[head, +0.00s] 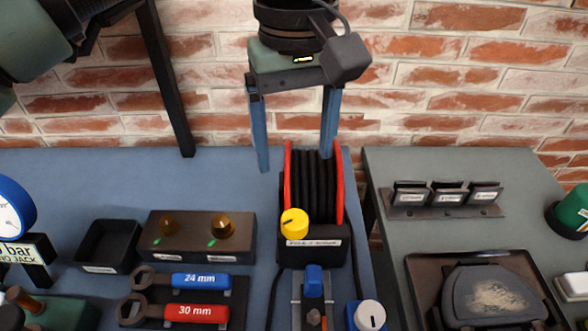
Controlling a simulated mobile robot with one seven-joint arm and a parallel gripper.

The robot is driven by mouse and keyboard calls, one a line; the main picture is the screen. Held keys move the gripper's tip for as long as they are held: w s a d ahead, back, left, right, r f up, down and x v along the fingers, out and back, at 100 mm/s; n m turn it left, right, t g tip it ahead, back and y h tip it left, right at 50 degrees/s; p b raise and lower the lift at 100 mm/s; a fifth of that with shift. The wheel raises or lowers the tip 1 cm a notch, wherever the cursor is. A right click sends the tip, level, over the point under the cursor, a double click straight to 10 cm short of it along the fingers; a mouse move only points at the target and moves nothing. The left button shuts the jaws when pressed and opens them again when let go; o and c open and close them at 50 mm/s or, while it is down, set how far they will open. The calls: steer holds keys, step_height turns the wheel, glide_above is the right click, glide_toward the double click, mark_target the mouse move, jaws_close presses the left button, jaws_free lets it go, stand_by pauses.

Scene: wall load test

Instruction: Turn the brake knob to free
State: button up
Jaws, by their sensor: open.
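The yellow knob (294,222) sits on the front of a black cable reel (314,185) with red side flanges. A dark pointer mark shows on the knob's face. A label is on the reel's base below it, too small to read surely. My gripper (296,165) hangs above and behind the reel, with its two blue fingers spread wide apart. It is open and empty. The left finger ends left of the reel; the right finger's tip is close to the reel's top right. I cannot tell whether it touches.
Left of the reel are a brown block (196,248) with two brass fittings, a black tray (108,246) and two wrenches (202,281). In front are a blue-topped lever (314,281) and a white knob (370,315). A brick wall (450,80) stands behind.

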mark_target(294, 218)
step_height(294, 218, down, 13)
steer(key=m+b, duration=0.1)
steer(key=m, duration=0.5)
steer(key=shift+b, duration=0.35)
steer(key=shift+c, duration=0.2)
jaws_close()
steer(key=n, duration=1.1)
stand_by(0.5)
steer(key=shift+n, duration=0.3)
